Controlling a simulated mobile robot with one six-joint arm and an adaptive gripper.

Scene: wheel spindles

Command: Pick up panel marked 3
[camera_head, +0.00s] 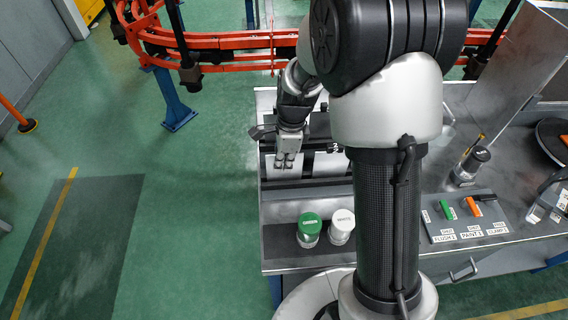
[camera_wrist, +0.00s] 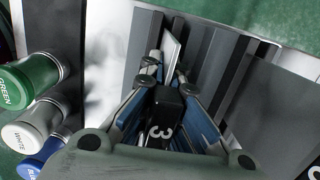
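In the wrist view, a black block marked 3 (camera_wrist: 165,108) stands between the two fingers of my gripper (camera_wrist: 165,78). A thin pale panel edge (camera_wrist: 173,42) shows just beyond the fingertips, in line with the block. The fingers lie close on both sides of the block. Whether they press on it or leave a small gap cannot be told. In the head view, my gripper (camera_head: 288,161) points down over the left part of the bench, with its two fingertips close together. The block and its mark cannot be made out there.
A green-lidded jar (camera_head: 309,228) and a white-lidded jar (camera_head: 341,225) stand at the bench's front left. A blue-lidded jar (camera_wrist: 42,162) shows in the wrist view. A labelled button board (camera_head: 465,220) lies to the right. An orange rail (camera_head: 235,40) runs behind the bench.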

